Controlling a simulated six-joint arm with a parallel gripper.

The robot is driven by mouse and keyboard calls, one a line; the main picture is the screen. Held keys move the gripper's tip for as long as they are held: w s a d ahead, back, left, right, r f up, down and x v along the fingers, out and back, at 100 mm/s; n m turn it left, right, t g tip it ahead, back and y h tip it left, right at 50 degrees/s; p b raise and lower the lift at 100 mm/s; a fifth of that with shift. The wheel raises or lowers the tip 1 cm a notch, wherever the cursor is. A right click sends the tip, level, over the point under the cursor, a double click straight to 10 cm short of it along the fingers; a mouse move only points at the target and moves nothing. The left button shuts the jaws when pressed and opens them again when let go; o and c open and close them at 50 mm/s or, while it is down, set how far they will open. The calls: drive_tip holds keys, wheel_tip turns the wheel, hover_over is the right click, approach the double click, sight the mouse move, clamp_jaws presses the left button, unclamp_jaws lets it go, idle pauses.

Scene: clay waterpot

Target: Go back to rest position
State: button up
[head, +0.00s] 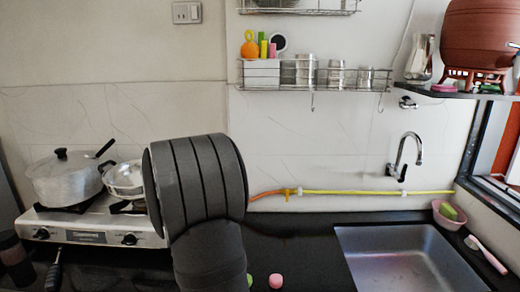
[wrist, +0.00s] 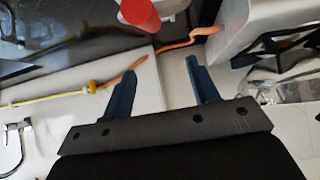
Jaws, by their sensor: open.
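My gripper (wrist: 162,72) shows in the wrist view with its two dark blue fingers spread wide apart. Nothing is between the fingers. Behind them are pale wall tiles and the orange hose (wrist: 125,68). In the head view a dark rounded link of my arm stands in the middle, in front of the wall and the stove's right end. The gripper itself is hidden in that view. The brown clay waterpot (head: 482,40) stands upright on a red stand (head: 472,76) on the dark corner shelf at the upper right, away from my arm.
A gas stove (head: 90,228) with a lidded pot (head: 68,182) and a pan (head: 122,178) is at left. A sink (head: 410,262) under a tap (head: 405,155) is at right. A wire rack (head: 310,85) hangs above. A small pink piece (head: 275,281) lies on the counter.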

drive_tip(key=shift+x, duration=1.1)
drive_tip(key=v, duration=0.8)
drive_tip(key=shift+s+r, duration=0.1)
drive_tip(key=shift+r, duration=0.1)
drive_tip(key=x, duration=0.8)
drive_tip(key=shift+f, duration=0.2)
drive_tip(key=w+r, duration=0.5)
drive_tip(key=w, duration=0.5)
drive_tip(key=shift+w+r, duration=0.25)
drive_tip(key=shift+r, duration=0.15)
drive_tip(key=shift+c, duration=0.4)
